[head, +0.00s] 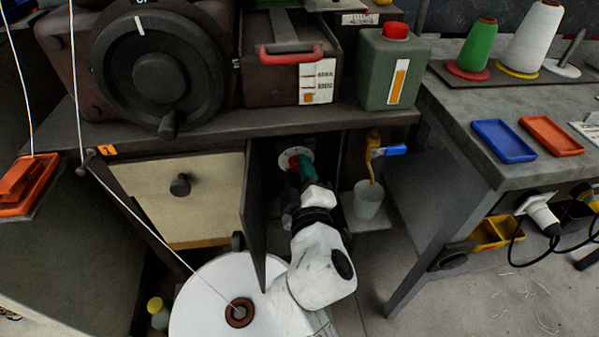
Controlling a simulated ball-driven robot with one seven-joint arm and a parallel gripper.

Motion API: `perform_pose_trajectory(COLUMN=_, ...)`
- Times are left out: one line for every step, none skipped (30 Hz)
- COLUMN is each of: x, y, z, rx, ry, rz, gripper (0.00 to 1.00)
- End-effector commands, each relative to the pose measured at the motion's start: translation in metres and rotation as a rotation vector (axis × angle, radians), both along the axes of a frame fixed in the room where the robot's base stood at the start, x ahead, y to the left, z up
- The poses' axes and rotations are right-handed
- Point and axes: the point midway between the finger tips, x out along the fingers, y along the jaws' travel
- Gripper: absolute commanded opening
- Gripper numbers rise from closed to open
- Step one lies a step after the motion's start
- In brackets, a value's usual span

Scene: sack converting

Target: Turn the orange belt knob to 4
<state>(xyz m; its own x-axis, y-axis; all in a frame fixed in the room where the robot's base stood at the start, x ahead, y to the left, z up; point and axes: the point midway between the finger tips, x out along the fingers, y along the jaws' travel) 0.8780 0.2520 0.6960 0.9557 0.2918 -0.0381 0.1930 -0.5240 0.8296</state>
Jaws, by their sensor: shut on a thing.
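The orange belt knob (294,162) is a small red-orange piece in front of a round white marked dial plate (309,155), inside the open compartment under the machine bench. My gripper (298,167) reaches into the compartment from below and is shut on the knob. Its green fingers and dark wrist cover most of the knob and the lower part of the dial. The dial's figures are too small to read, and the knob's pointer cannot be made out.
A dark open door (254,210) stands close left of my arm. Right of it are a yellow tap with a blue handle (392,151) and a cup (367,199). A large white reel (205,295) lies below, with taut thread. A workbench (450,120) stands right.

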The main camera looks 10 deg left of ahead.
Motion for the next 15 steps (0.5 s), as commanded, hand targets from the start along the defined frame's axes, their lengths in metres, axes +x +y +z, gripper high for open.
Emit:
perform_pose_trajectory(x=0.0003, y=-0.0017, z=-0.0034, rx=-0.002, ry=0.007, rz=-0.004, gripper=0.02)
perform_pose_trajectory(x=0.0003, y=-0.0017, z=-0.0034, rx=-0.002, ry=0.007, rz=-0.004, gripper=0.02)
perform_pose_trajectory(x=0.0003, y=-0.0017, z=-0.0034, rx=-0.003, ry=0.007, rz=-0.004, gripper=0.35)
perform_pose_trajectory(x=0.0002, y=-0.0016, z=-0.0034, rx=-0.003, ry=0.007, rz=-0.004, gripper=0.38)
perform_pose_trajectory(x=0.0002, y=-0.0015, z=-0.0032, rx=-0.003, ry=0.006, rz=-0.004, gripper=0.41)
perform_pose_trajectory(x=0.0003, y=-0.0013, z=-0.0028, rx=-0.003, ry=0.005, rz=-0.003, gripper=0.45)
perform_pose_trajectory(x=0.0003, y=-0.0013, z=-0.0026, rx=-0.003, ry=0.005, rz=-0.002, gripper=0.48)
perform_pose_trajectory(x=0.0003, y=-0.0012, z=-0.0024, rx=-0.002, ry=0.004, rz=-0.003, gripper=0.51)
perform_pose_trajectory(x=0.0002, y=-0.001, z=-0.0021, rx=-0.002, ry=0.003, rz=-0.002, gripper=0.55)
perform_pose_trajectory(x=0.0002, y=-0.0009, z=-0.0019, rx=-0.002, ry=0.003, rz=-0.002, gripper=0.57)
perform_pose_trajectory(x=0.0002, y=-0.0008, z=-0.0017, rx=-0.002, ry=0.003, rz=-0.002, gripper=0.58)
perform_pose_trajectory(x=0.0002, y=-0.0007, z=-0.0016, rx=-0.002, ry=0.003, rz=-0.001, gripper=0.58)
perform_pose_trajectory(x=0.0002, y=-0.0007, z=-0.0014, rx=-0.002, ry=0.002, rz=-0.002, gripper=0.58)
perform_pose_trajectory(x=0.0001, y=-0.0006, z=-0.0012, rx=-0.002, ry=0.002, rz=-0.002, gripper=0.58)
perform_pose_trajectory(x=0.0001, y=-0.0005, z=-0.0012, rx=-0.002, ry=0.002, rz=-0.002, gripper=0.58)
